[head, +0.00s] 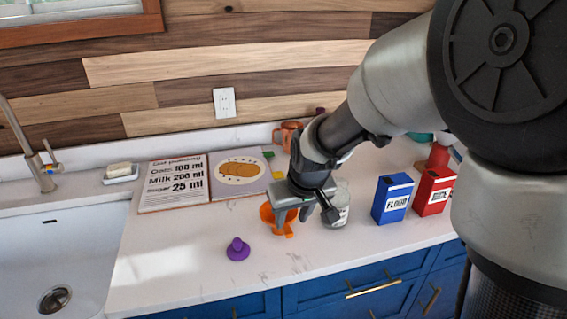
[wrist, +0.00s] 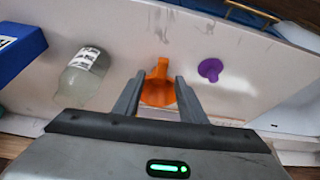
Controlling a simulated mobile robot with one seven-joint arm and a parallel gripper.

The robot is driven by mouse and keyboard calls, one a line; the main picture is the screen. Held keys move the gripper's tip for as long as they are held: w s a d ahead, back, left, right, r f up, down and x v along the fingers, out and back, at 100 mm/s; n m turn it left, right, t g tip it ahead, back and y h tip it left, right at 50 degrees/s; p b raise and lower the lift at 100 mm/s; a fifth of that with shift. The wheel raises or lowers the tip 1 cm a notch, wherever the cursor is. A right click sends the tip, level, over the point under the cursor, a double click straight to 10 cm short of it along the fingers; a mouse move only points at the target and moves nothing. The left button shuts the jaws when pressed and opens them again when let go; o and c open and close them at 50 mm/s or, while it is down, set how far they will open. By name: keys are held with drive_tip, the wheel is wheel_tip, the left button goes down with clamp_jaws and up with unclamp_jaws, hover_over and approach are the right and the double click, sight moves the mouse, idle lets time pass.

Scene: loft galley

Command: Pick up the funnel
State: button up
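An orange object (head: 288,234) stands on the white counter under my gripper (head: 306,212), which partly hides it. In the wrist view the orange object (wrist: 158,94) has a wide body and a narrower part pointing away, and could be the funnel. A purple object (head: 238,250) with a round flat base and short upright stem stands apart to its left; it also looks somewhat funnel-like, and I cannot tell which is meant. In the wrist view the purple object (wrist: 210,69) is right of my gripper (wrist: 157,77). My fingers are apart, bracketing the orange object in that view; contact is unclear.
A clear jar (head: 338,206) is close on the right of my gripper. Blue flour (head: 392,200) and red (head: 433,191) boxes stand further right. An open recipe book (head: 175,184) and orange mug (head: 287,134) are behind. The sink (head: 50,255) is left; the front counter is clear.

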sight(287, 228)
drive_tip(key=x, duration=0.7)
drive_tip(key=shift+a+f, duration=0.1)
drive_tip(key=shift+f, duration=0.15)
clamp_jaws()
